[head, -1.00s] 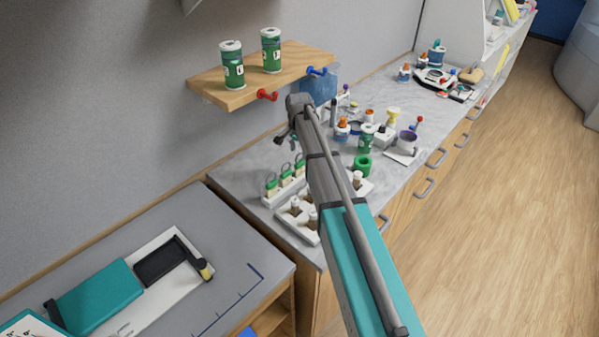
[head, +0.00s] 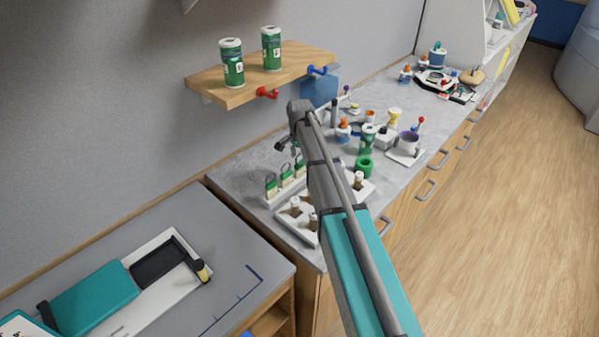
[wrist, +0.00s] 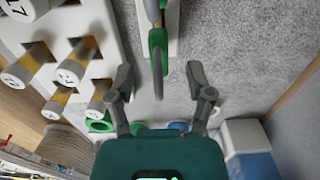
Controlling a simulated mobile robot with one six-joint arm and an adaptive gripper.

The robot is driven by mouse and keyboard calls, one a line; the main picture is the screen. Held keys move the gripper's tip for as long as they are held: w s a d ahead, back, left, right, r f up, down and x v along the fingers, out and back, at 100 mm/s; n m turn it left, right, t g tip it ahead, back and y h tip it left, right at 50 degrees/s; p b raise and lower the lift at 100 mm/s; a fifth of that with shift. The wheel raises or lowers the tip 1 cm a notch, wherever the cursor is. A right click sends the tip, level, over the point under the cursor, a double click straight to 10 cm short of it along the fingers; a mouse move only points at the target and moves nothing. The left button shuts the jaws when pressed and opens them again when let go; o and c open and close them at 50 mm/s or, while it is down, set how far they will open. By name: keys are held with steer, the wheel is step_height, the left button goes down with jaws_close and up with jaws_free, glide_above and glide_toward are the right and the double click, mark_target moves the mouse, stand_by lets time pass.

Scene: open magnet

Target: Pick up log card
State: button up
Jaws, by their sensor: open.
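Several green-topped pale tags with dark loops (head: 286,180) stand in a white rack on the grey counter. I cannot tell which thing is the log card. My gripper (head: 290,145) hangs above and behind this rack in the head view, partly hidden by my arm. In the wrist view my gripper (wrist: 160,79) is open, its two fingers apart. One thin upright green piece with a grey loop (wrist: 157,45) shows between the fingers, seen nearly edge-on. No contact with either finger is visible.
A white tray of capped vials (head: 299,218) stands beside the rack, and its vials (wrist: 73,70) are close left of my gripper. Above is a wooden shelf (head: 210,82) with two green canisters. A blue bin (head: 322,90) and several jars stand farther along the counter.

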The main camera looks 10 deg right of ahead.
mark_target(300, 162)
steer(key=shift+f+b, duration=1.2)
steer(key=shift+f, duration=0.35)
jaws_close()
